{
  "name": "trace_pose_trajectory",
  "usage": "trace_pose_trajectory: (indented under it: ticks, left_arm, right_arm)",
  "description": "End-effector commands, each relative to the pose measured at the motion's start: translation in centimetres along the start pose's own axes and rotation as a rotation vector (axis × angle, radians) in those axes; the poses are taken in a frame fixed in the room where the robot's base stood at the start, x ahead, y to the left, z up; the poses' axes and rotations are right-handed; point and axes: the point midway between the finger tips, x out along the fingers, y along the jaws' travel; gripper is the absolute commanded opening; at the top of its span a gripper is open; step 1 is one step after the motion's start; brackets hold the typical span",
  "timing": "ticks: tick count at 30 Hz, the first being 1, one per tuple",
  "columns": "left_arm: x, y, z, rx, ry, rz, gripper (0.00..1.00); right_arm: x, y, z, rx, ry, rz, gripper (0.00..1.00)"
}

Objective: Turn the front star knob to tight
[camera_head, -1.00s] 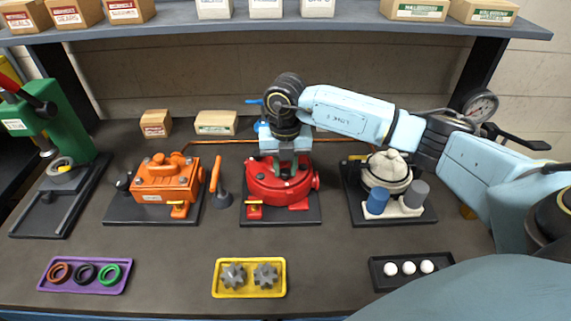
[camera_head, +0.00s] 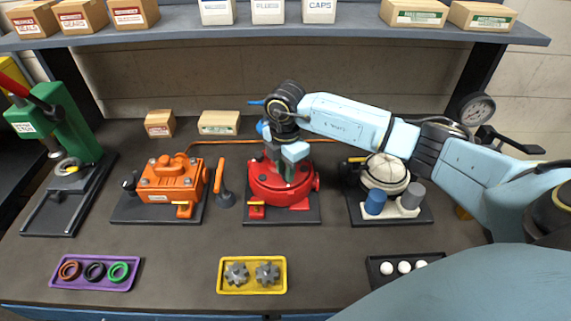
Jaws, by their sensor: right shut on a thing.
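A round red motor unit (camera_head: 265,191) stands on a dark base plate in the middle of the bench. My right gripper (camera_head: 286,176) points down onto its top, and its fingers are shut there on the star knob. The knob itself is hidden by the fingers, so its shape and turn angle cannot be told. My left gripper is not in view.
An orange motor (camera_head: 170,183) stands to the left with an orange-handled tool (camera_head: 222,186) beside it. A cream-topped unit (camera_head: 385,174) stands to the right under my right arm. A yellow tray (camera_head: 252,290) of grey gears lies in front, with bare bench between.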

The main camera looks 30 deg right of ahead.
Motion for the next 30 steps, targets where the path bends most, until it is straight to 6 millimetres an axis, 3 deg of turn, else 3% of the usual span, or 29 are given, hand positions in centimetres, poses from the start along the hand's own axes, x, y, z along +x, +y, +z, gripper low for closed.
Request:
trace_pose_trajectory:
  ticks: [1,15,30]
  left_arm:
    - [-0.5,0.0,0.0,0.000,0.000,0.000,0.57]
    - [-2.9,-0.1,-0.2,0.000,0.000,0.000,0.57]
    - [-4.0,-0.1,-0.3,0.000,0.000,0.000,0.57]
  right_arm:
    - [-0.8,0.4,0.1,0.049,0.001,0.015,0.02]
    - [-0.8,0.6,0.2,0.460,0.003,0.014,0.02]
    - [-0.7,0.7,0.2,0.665,0.006,0.016,0.02]
